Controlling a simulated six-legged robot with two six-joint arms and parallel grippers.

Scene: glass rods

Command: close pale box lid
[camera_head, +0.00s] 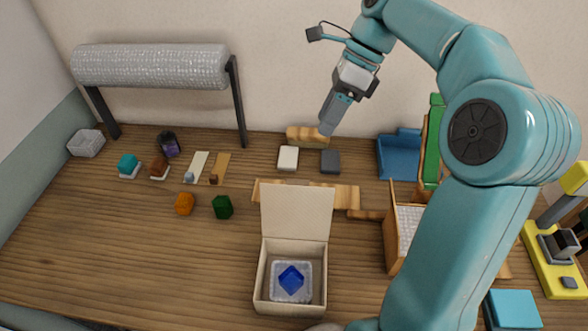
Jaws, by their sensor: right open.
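A pale box (260,293) stands on the wooden table near the front middle. Its pale lid (297,213) stands up from the back edge, so the box is open. Inside sits a clear tray (291,290) with a blue faceted block (291,278) in it. My right gripper (328,124) is raised behind the lid and a little to its right, apart from it, and points downward. It is open and looks empty. My left gripper does not show.
A bubble-wrap roll (150,65) on a dark stand is at the back left. An orange block (185,203) and a green block (223,207) lie left of the box. A wooden box (393,240) stands right, partly behind my right arm. The table's front left is clear.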

